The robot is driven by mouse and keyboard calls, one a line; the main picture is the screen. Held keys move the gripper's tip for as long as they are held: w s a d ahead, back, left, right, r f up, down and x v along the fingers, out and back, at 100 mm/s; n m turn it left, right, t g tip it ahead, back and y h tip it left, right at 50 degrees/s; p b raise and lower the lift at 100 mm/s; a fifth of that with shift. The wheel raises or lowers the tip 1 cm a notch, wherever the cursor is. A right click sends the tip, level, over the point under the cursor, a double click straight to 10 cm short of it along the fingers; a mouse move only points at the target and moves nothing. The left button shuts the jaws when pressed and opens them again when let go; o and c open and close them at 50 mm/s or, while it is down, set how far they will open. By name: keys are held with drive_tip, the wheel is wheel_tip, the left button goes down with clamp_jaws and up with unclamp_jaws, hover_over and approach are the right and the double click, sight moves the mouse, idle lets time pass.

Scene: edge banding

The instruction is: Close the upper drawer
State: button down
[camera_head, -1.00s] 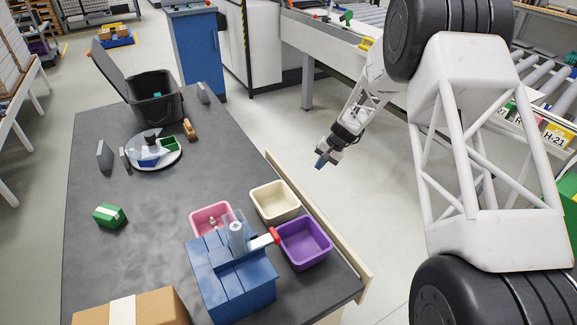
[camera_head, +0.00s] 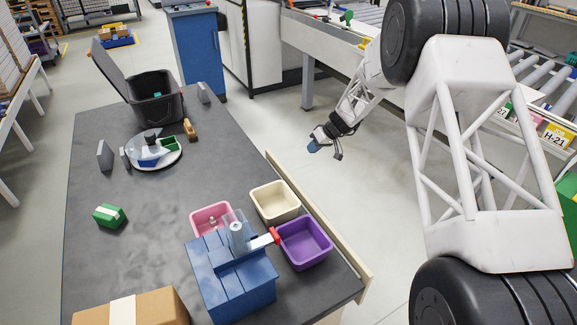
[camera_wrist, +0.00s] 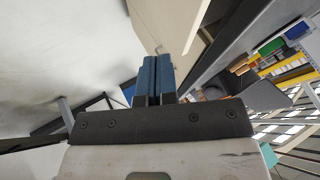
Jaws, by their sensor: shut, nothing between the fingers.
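A long pale wooden panel (camera_head: 322,228), which looks like the upper drawer's front, runs along the right edge of the dark table; how far the drawer stands out is hard to tell from above. In the wrist view a pale panel (camera_wrist: 150,18) with a small handle (camera_wrist: 158,48) lies beyond my fingertips. My gripper (camera_head: 313,148) is beyond the panel's far end and to its right, over the floor side, apart from the table. Its blue fingers (camera_wrist: 154,62) are shut together with nothing between them.
The table (camera_head: 150,235) bears a blue box-shaped fixture (camera_head: 230,280), pink, cream (camera_head: 275,202) and purple bins (camera_head: 305,243) near the panel, and a black lidded bin (camera_head: 155,100) at the back. The floor (camera_head: 300,125) between table and conveyor is clear.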

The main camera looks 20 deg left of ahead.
sight(279, 174)
drive_tip(key=shift+a+f, duration=0.1)
idle(0.3)
drive_tip(key=s+a+f, duration=0.3)
drive_tip(key=a+f, duration=0.4)
drive_tip(key=a, duration=0.1)
drive_tip(key=shift+s+a+f, duration=0.25)
drive_tip(key=shift+a+f, duration=0.05)
drive_tip(key=shift+f, duration=0.1)
idle(0.5)
drive_tip(key=shift+s+a, duration=1.5)
drive_tip(key=shift+a, duration=0.05)
